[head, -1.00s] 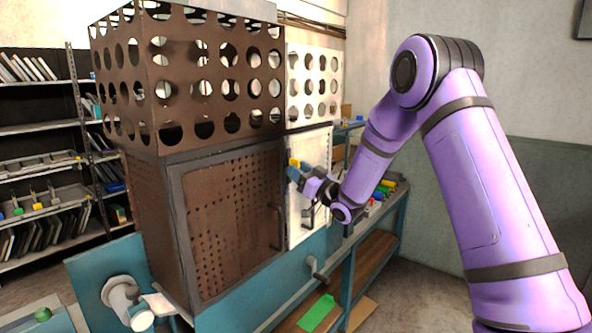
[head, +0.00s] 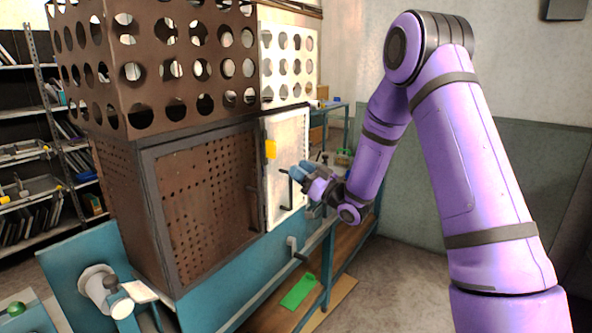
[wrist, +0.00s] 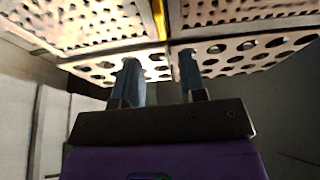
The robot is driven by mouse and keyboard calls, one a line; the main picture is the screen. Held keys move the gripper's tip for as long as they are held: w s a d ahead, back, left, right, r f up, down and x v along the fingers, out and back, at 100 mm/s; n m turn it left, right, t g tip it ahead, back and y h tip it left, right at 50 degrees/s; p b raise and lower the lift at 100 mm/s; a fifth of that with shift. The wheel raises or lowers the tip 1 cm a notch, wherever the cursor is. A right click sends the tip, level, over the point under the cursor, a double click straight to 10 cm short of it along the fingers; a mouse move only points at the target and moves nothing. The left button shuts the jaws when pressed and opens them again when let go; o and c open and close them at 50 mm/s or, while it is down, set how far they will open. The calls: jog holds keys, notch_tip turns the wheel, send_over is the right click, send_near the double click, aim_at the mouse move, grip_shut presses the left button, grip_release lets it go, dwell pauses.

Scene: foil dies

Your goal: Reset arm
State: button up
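My gripper (head: 300,168) has blue fingers and is at the end of my purple arm, in front of the white door panel (head: 290,165) of the machine. In the wrist view my gripper (wrist: 160,78) has its two fingers apart with nothing held between them. A yellow piece (head: 271,149) on the white panel is up and left of the fingers. A yellow strip (wrist: 159,20) shows beyond the fingers in the wrist view.
The brown perforated cabinet (head: 205,195) stands left of my gripper on a teal base (head: 235,285). A dark handle (head: 291,190) is close by the fingers. A green sheet (head: 299,291) lies on the lower shelf. Open floor (head: 400,290) is at the right.

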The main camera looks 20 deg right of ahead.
jog(key=s+d+r+m+g+h, duration=0.3)
jog(key=s+r+m+g+h, duration=0.15)
jog(key=s+r+h, duration=0.65)
jog(key=s+a+m+g+h, duration=0.1)
jog(key=s+g, duration=0.7)
jog(key=s, duration=2.2)
jog(key=shift+a+m+h, duration=0.35)
jog(key=shift+m+h, duration=0.25)
jog(key=shift+m, duration=0.35)
jog(key=shift+g, duration=0.25)
